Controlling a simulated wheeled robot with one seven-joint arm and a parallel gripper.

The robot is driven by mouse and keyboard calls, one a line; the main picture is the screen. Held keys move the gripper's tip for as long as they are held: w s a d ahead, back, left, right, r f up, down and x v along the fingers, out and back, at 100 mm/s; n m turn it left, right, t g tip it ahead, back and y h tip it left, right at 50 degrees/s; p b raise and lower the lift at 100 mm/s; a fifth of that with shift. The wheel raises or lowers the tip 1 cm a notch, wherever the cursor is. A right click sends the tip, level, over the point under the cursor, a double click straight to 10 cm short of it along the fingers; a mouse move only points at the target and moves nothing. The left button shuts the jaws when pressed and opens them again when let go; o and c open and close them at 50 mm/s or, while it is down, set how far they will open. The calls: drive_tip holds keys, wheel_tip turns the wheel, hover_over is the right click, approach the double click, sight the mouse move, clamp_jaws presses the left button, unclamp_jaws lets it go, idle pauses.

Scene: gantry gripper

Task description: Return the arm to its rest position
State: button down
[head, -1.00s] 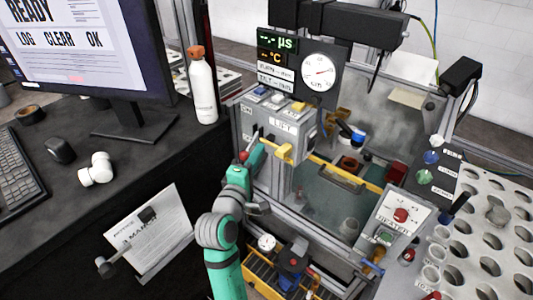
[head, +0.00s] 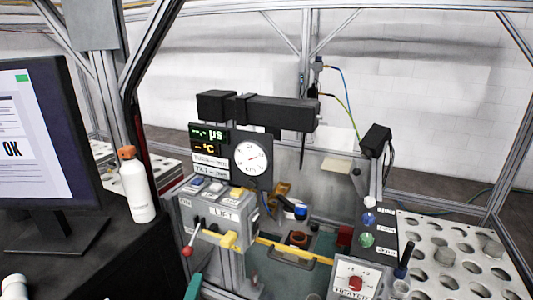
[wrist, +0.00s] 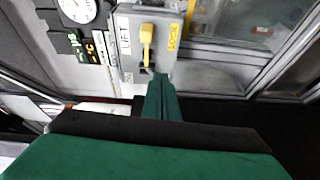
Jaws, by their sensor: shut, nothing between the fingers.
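My gripper (wrist: 161,92) shows in the wrist view as narrow green fingers, closed together and empty. Its tips are just below the grey LIFT box (wrist: 128,62) in the picture, near the box's yellow handle (wrist: 146,40); whether they touch anything is unclear. In the head view only a small green part of my arm (head: 193,287) shows at the bottom edge. The LIFT box (head: 215,212) stands there with a red-knobbed lever (head: 188,250) on its left and a yellow handle (head: 229,240) in front.
A gauge (head: 251,158) and readout stand above the LIFT box. A white bottle (head: 137,190) and a monitor (head: 45,150) stand on the dark desk at left. A HEATER box (head: 353,281) and perforated rack (head: 462,262) are at right. Metal frame posts surround the place.

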drive_tip(key=s+d+f+m+g+y, duration=0.1)
drive_tip(key=s+d+f+m, duration=0.1)
drive_tip(key=s+d+f, duration=0.3)
drive_tip(key=s+d+f+m, duration=0.1)
drive_tip(key=s+f+m, duration=0.15)
drive_tip(key=f, duration=0.35)
drive_tip(key=s+d+f+m+g+y, duration=0.1)
drive_tip(key=s+d+f, duration=0.25)
drive_tip(key=f, duration=0.25)
drive_tip(key=s+d+f+m+h, duration=0.1)
drive_tip(key=s+d+m, duration=0.4)
drive_tip(key=s, duration=0.6)
drive_tip(key=s+d+f+m+h, duration=0.1)
drive_tip(key=s+d+m, duration=0.3)
drive_tip(key=s+m, duration=0.3)
drive_tip(key=s, duration=0.4)
drive_tip(key=shift+d, duration=0.35)
